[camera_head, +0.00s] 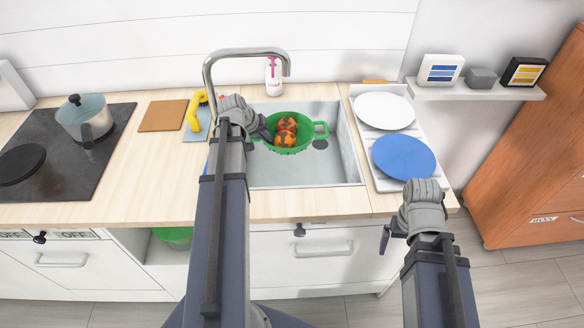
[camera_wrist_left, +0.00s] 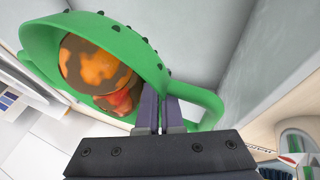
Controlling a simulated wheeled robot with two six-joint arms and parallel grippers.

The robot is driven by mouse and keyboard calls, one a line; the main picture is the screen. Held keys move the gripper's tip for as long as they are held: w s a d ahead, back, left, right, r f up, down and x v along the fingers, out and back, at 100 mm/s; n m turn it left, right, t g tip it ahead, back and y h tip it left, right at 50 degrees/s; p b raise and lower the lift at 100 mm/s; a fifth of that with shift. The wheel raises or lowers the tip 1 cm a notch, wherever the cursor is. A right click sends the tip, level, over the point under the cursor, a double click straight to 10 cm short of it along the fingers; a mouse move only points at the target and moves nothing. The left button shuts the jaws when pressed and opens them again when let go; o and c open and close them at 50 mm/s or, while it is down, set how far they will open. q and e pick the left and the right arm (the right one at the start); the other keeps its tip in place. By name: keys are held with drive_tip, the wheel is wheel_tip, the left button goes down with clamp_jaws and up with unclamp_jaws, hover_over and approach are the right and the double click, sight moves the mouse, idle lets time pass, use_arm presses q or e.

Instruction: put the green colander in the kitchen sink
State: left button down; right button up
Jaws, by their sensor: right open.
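The green colander (camera_head: 302,148) is over the grey sink basin (camera_head: 270,176) in the head view, within its outline. I cannot tell whether it touches the bottom. Orange and brown round items (camera_head: 285,137) lie in it. It fills much of the left wrist view (camera_wrist_left: 40,50), tilted there. My left gripper (camera_head: 262,132) is at the colander's left side; in the left wrist view its fingers (camera_wrist_left: 160,115) are close together on the colander's handle (camera_wrist_left: 207,108). My right gripper (camera_head: 386,238) is open and empty, in front of the counter on the right.
A curved tap (camera_head: 245,52) arches behind the sink. A blue plate (camera_head: 403,157) and a white plate (camera_head: 383,111) are to the right. A pot (camera_head: 84,116) stands on the black hob at left, with a brown board (camera_head: 163,115) and a yellow-handled item (camera_head: 194,108) between.

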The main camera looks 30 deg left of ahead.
use_arm(q)
drive_tip(key=shift+w+f, duration=0.1)
drive_tip(key=b, duration=0.6)
approach(274, 162)
drive_tip(key=shift+w+d+f, duration=0.15)
drive_tip(key=shift+w, duration=0.45)
drive_tip(key=shift+w+d+f, duration=0.1)
drive_tip(key=shift+w+d, duration=0.05)
drive_tip(key=shift+w, duration=0.45)
drive_tip(key=shift+f+b, duration=0.1)
drive_tip(key=shift+b, duration=0.2)
wheel_tip(274, 162, down, 4)
drive_tip(key=b, duration=0.3)
drive_tip(key=shift+r, duration=0.25)
drive_tip(key=shift+f+b, duration=0.15)
drive_tip(key=shift+b, duration=0.25)
drive_tip(key=c, duration=1.1)
unclamp_jaws()
